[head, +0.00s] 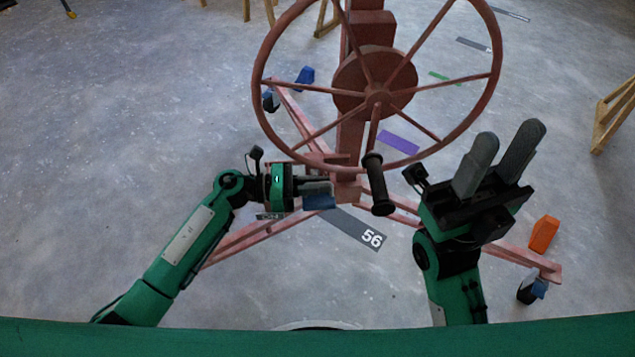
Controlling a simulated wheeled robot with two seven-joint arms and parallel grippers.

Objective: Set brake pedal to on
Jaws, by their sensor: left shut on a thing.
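A red panel lift with a large handwheel (377,97) stands before me. A blue piece (320,202), perhaps the brake pedal, shows low at the lift's base, left of the post. My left gripper (318,188) is at this blue piece, its fingers shut on it and covering part of it. I cannot tell the pedal's setting. My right gripper (499,157) is open and empty, fingers pointing up, to the right of the wheel's crank handle (378,184).
The lift's red legs spread over the grey floor (130,130). Other blue pieces (304,78) sit by the casters, and an orange block (544,235) is at the right leg. A wooden stand (612,112) is at the right edge.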

